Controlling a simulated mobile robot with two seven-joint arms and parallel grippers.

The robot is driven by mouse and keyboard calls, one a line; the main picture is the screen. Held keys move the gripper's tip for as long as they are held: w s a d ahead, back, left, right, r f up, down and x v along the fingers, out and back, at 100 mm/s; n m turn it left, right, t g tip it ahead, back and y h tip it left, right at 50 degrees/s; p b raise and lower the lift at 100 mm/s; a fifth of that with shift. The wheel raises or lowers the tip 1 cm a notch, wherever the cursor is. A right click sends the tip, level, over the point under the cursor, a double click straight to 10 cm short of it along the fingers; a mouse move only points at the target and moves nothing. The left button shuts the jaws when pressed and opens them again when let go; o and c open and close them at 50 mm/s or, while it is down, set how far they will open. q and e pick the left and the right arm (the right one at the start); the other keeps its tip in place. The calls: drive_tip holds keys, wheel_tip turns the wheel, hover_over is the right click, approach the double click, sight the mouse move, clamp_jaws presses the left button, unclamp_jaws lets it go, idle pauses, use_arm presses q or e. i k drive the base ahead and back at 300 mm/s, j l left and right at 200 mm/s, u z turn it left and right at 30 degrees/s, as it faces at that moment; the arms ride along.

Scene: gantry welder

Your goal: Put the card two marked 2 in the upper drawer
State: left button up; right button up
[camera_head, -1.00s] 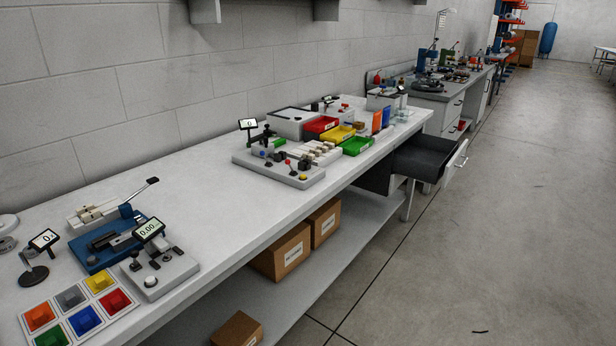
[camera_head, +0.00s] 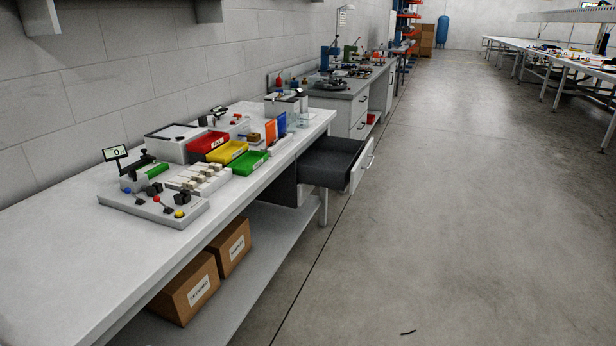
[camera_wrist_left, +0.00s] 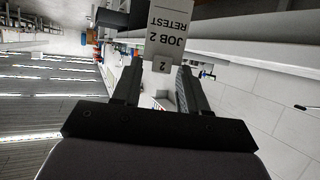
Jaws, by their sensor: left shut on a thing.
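The card (camera_wrist_left: 168,30), grey with "JOB 2 RETEST" on it and a tab marked 2, is in the left wrist view. My left gripper (camera_wrist_left: 160,68) is shut on its tab end, one dark finger on each side. A drawer (camera_head: 330,163) with a dark inside and a pale front (camera_head: 361,172) stands pulled open under the far end of the white bench in the head view. It looks like the upper one; anything below it is hidden. Neither gripper shows in the head view.
The white bench (camera_head: 60,235) runs along the left wall. It carries a red bin (camera_head: 208,146), a yellow bin (camera_head: 228,152), a green bin (camera_head: 251,162) and orange and blue upright panels. Cardboard boxes (camera_head: 185,290) sit on its lower shelf.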

sight(322, 163)
drive_tip(key=i+l+z, duration=0.15)
drive_tip(key=i+z, duration=0.45)
drive_tip(key=i, duration=0.15)
drive_tip(key=i+l+z, duration=0.15)
drive_tip(key=i, duration=0.85)
drive_tip(key=i+u, duration=0.1)
drive_tip(key=i, duration=0.95)
drive_tip(key=i+l+u, duration=0.1)
drive_tip(key=i+u, duration=0.2)
drive_tip(key=i, duration=0.25)
drive_tip(key=i+l+u, duration=0.3)
drive_tip(key=i, duration=0.25)
